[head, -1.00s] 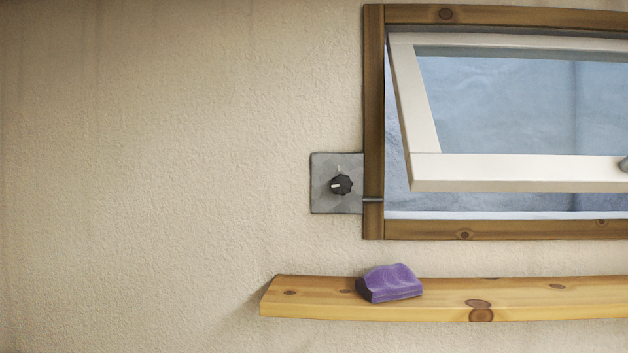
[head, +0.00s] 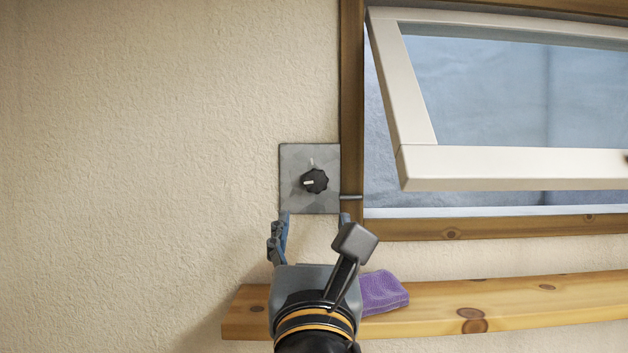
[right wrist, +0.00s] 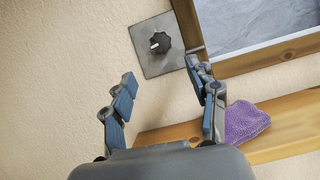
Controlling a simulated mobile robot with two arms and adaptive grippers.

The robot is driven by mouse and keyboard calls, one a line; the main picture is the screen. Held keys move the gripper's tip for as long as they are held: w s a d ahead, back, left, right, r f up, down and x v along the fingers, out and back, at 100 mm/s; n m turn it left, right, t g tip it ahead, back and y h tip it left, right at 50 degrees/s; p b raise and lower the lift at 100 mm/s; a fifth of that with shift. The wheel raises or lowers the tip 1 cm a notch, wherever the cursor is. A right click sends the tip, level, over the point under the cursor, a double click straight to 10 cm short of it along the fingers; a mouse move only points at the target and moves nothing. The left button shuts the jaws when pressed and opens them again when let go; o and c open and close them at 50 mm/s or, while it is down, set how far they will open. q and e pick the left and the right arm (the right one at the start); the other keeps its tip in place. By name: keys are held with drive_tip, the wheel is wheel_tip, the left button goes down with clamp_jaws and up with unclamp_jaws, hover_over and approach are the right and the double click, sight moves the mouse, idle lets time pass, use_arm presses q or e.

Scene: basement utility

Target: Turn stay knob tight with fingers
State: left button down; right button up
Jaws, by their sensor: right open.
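The stay knob (head: 315,181) is a small black fluted knob with a white pointer mark, on a square grey metal plate (head: 293,160) on the wall beside the window frame. The knob also shows in the right wrist view (right wrist: 160,43). My right gripper (head: 313,218) is open and empty, below the knob and apart from it. In the right wrist view its two fingers (right wrist: 165,85) are spread, with the plate beyond them. My left gripper is not in view.
A white window sash (head: 520,165) stands tilted open in a brown wooden frame (head: 352,110) right of the plate. A thin metal rod (head: 352,197) joins plate and frame. A wooden shelf (head: 540,302) with a purple cloth (head: 384,292) lies below. The wall at left is clear.

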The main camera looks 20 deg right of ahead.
sight(315, 185)
drive_tip(key=p+x, duration=0.5)
drive_tip(key=x, duration=0.6)
drive_tip(key=shift+d+r, duration=0.1)
drive_tip(key=shift+d, duration=0.05)
drive_tip(key=shift+w+d+r+p, duration=0.2)
drive_tip(key=shift+w+p, duration=0.15)
drive_tip(key=shift+w, duration=0.15)
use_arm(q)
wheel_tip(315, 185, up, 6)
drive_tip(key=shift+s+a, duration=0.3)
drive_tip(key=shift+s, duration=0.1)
use_arm(e)
drive_tip(key=shift+w, duration=0.15)
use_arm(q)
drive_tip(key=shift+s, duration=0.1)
use_arm(e)
drive_tip(key=c, duration=1.2)
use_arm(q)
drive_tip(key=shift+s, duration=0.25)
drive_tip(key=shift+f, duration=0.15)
use_arm(e)
drive_tip(key=shift+m, duration=0.4)
